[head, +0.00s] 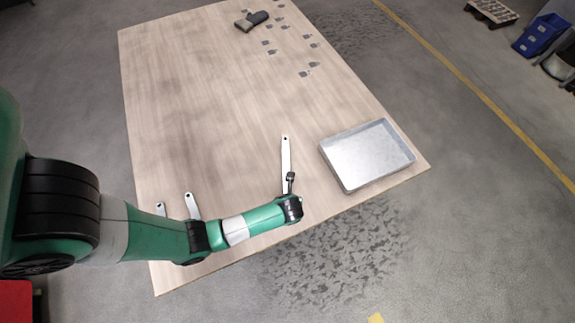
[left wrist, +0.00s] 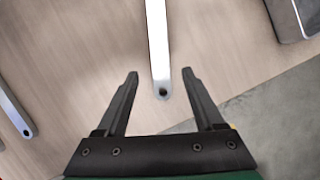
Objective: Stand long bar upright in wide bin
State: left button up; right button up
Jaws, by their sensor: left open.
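A long pale metal bar (head: 285,153) lies flat on the wooden table, left of the wide bin. My left gripper (head: 290,180) is over its near end, open and empty. In the left wrist view the bar (left wrist: 157,45) runs down between the open fingers of my left gripper (left wrist: 160,74), and its end with a dark hole shows between them. Neither finger visibly touches it. The wide bin (head: 367,155) is a shallow, empty metal tray at the table's near right corner. Its corner also shows at the top right of the left wrist view (left wrist: 288,22). My right gripper is not visible.
Two other pale bars, one (head: 193,206) and another (head: 160,208), lie at the left, partly hidden by my arm. Several small brackets (head: 308,70) and a dark tool (head: 251,21) lie at the far end. The table's middle is clear.

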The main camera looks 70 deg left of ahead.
pick_arm(q)
jog(key=p+v, duration=0.1)
jog(key=v, duration=0.4)
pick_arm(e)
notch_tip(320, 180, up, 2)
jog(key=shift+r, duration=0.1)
